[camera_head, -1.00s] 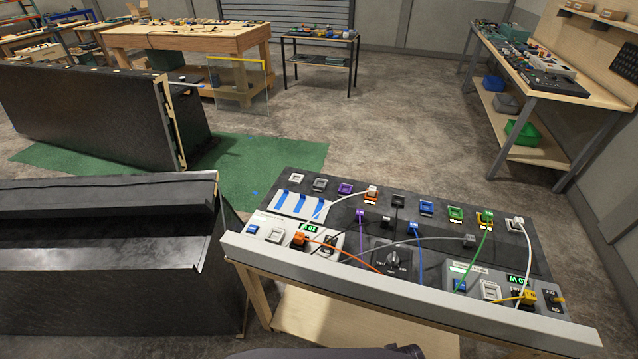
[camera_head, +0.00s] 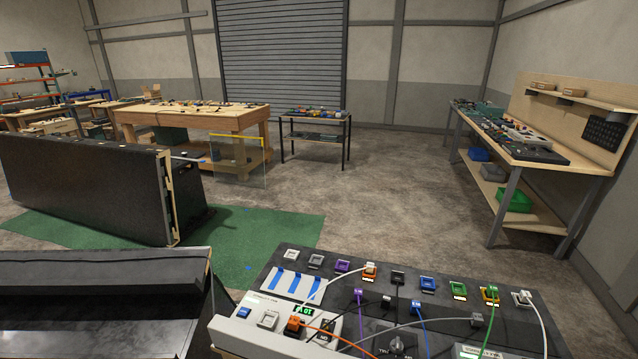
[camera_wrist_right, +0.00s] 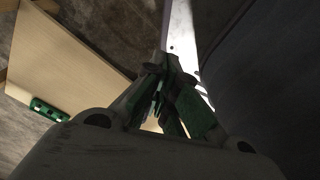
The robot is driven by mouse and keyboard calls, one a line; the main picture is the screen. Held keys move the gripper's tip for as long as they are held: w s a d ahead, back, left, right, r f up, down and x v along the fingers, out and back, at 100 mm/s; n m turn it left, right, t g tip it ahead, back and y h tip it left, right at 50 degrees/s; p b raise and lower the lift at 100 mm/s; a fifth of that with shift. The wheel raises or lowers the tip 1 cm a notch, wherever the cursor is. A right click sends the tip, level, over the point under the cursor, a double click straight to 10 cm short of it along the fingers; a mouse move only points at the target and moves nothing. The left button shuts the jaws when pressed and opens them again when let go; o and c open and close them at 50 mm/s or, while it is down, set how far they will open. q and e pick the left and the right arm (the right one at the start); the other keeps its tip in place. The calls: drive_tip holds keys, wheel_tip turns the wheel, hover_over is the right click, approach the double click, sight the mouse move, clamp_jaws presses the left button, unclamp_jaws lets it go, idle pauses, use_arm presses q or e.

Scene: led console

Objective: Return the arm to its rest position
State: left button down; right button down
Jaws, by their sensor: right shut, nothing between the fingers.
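My right gripper (camera_wrist_right: 165,100) shows only in the right wrist view. Its fingers are together and nothing shows between them. The view past it is dark, with a pale wooden surface (camera_wrist_right: 65,50) at the left and a light strip (camera_wrist_right: 180,30) beyond the fingertips. The LED console (camera_head: 375,285) stands at the bottom right of the head view. It carries coloured sockets, plugged cables and a lit green display (camera_head: 303,309). Its near right part is cut off by the frame edge. Neither arm is in the head view.
A workbench (camera_head: 535,150) runs along the right wall. Bare concrete floor (camera_head: 390,190) lies between them.

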drive_tip(key=s+d+f, duration=0.1)
drive_tip(key=s+f, duration=0.1)
drive_tip(key=s, duration=0.4)
drive_tip(key=shift+f, duration=0.25)
drive_tip(key=shift+d, duration=0.1)
idle(0.8)
